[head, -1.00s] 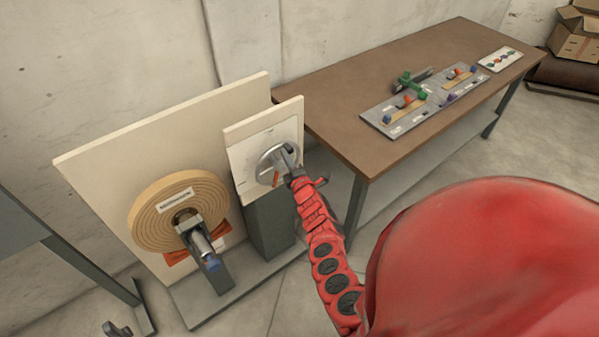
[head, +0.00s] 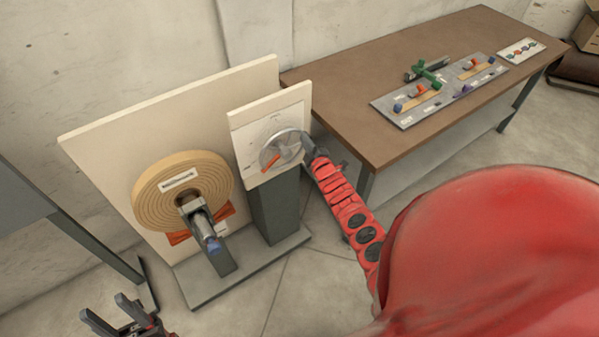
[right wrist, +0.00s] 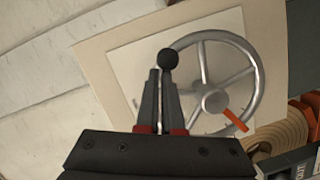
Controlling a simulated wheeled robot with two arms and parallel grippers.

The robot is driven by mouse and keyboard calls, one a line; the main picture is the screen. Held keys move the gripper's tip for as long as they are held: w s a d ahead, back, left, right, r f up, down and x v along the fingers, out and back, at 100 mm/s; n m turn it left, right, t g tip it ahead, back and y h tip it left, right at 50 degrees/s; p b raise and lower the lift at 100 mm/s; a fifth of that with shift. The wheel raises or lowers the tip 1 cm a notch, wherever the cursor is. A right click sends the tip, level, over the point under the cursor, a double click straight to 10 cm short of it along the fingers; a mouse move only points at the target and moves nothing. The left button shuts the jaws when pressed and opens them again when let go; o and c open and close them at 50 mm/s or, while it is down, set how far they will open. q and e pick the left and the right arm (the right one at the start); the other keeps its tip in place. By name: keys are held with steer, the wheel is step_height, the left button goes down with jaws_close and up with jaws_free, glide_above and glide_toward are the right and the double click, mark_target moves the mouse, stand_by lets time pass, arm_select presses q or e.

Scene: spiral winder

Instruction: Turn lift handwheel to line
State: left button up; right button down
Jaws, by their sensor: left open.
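The lift handwheel (head: 283,150) is a grey spoked wheel on a white upright panel (head: 262,112). An orange pointer (head: 270,163) on it points to the lower left in the head view. The wheel (right wrist: 253,88) and pointer (right wrist: 235,119) also show in the right wrist view, with a black knob (right wrist: 168,59) at the rim. My right gripper (right wrist: 163,78) is closed around the knob's handle; in the head view it (head: 307,145) is at the wheel's right side. Faint marks show on the panel, but I cannot make out the line. My left gripper (head: 106,316) is open, empty and low, away from the wheel.
A coiled tan spiral (head: 150,190) with a shaft stands left of the wheel on a larger board (head: 95,145). A brown table (head: 350,95) on the right carries a grey parts board (head: 405,120) and a white card (head: 522,50). A grey post (head: 275,212) supports the panel.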

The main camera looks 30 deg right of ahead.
steer(key=shift+s+d+f, duration=0.15)
steer(key=shift+d+f, duration=0.2)
steer(key=shift+d, duration=0.3)
